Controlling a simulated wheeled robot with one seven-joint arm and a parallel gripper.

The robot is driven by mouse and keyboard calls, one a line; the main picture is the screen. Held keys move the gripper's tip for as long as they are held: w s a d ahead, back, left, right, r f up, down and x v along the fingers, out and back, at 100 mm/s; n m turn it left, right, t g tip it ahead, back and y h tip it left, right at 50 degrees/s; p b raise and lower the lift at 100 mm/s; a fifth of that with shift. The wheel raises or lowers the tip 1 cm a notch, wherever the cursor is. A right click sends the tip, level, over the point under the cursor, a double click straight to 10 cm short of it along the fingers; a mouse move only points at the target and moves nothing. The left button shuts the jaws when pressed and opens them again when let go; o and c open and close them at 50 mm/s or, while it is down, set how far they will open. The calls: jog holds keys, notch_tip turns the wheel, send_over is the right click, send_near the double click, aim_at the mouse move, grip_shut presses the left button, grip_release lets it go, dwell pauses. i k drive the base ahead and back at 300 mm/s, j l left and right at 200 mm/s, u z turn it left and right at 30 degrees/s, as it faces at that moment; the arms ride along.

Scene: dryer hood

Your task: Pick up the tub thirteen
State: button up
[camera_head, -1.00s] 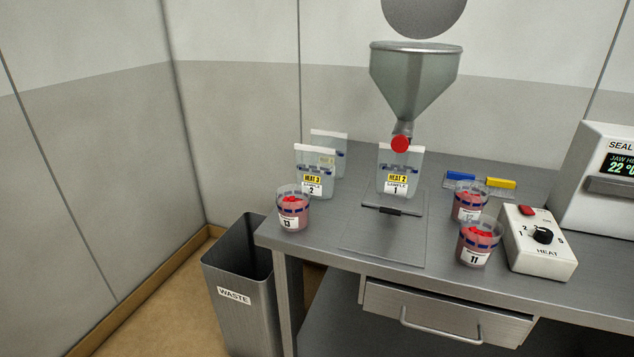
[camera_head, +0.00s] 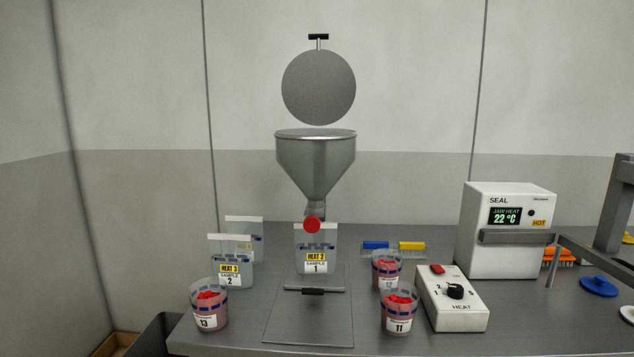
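Tub thirteen (camera_head: 209,306) is a clear tub with red contents and a white label reading 13. It stands upright at the left front of the steel table (camera_head: 230,342), just in front of the bag labelled Sample 2 (camera_head: 231,268). Two similar tubs stand to the right: tub 11 (camera_head: 398,312) and, behind it, a tub (camera_head: 387,270) whose label looks like 12. My gripper is not in view.
A funnel (camera_head: 316,165) with a red knob hangs above the Sample 1 bag (camera_head: 317,255). A heat control box (camera_head: 453,299) and a sealer (camera_head: 507,228) stand right. The waste bin (camera_head: 157,338) is at the table's left. Bare table lies between tub thirteen and the plate.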

aim_at(208, 296)
jog(key=i+u, duration=0.2)
jog(key=i, duration=0.2)
jog(key=i+l+u, duration=0.1)
jog(key=i+u, duration=0.15)
jog(key=i, duration=0.2)
jog(key=i+l+u, duration=0.2)
jog(key=i, duration=0.2)
